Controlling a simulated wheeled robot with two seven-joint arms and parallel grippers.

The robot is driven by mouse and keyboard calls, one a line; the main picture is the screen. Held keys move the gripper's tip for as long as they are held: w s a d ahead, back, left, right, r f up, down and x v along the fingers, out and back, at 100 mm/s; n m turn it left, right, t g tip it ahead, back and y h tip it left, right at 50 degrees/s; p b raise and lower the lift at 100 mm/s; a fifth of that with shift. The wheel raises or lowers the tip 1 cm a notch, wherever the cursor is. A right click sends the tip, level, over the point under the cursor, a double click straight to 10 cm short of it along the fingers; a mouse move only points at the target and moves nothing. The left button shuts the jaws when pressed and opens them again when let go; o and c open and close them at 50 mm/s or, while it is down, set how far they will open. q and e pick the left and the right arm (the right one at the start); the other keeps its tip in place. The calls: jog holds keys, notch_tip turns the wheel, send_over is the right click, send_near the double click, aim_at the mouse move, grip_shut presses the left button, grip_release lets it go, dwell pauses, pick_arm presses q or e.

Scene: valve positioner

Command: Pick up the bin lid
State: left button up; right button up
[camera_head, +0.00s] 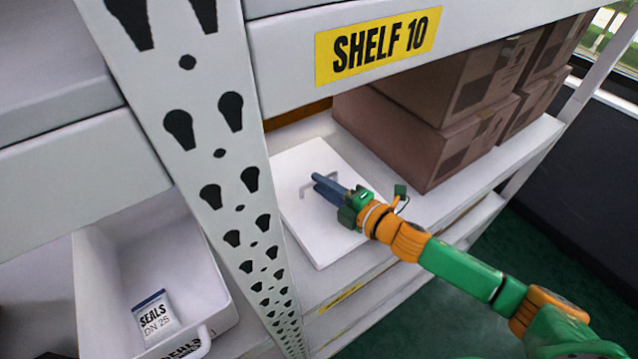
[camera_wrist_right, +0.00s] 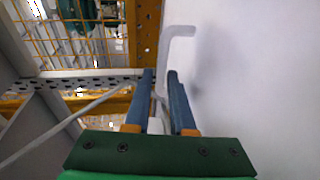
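The bin lid (camera_head: 296,222) is a flat white square panel with a thin grey handle (camera_head: 304,188) standing up from it. It lies on the shelf below the SHELF 10 sign. My right gripper (camera_head: 318,182) reaches in from the right, with its blue fingers at the handle. In the right wrist view, the fingers of this gripper (camera_wrist_right: 160,74) are apart, one on each side of the handle (camera_wrist_right: 180,31), with the white lid surface (camera_wrist_right: 250,80) to the right. I see no clear contact on both sides of the handle. My left gripper is not in view.
A perforated shelf upright (camera_head: 219,153) stands just left of the lid. Brown cartons (camera_head: 400,138) are stacked behind and to the right. An open white bin (camera_head: 205,290) with a SEALS packet (camera_head: 155,318) is at the lower left. The upper shelf beam (camera_head: 285,62) hangs above the lid.

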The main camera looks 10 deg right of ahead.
jog(key=x, duration=0.3)
jog(key=shift+f, duration=0.1)
jog(key=shift+s+d, duration=0.15)
jog(key=shift+s, duration=0.05)
grip_shut()
jog(key=shift+w, duration=0.1)
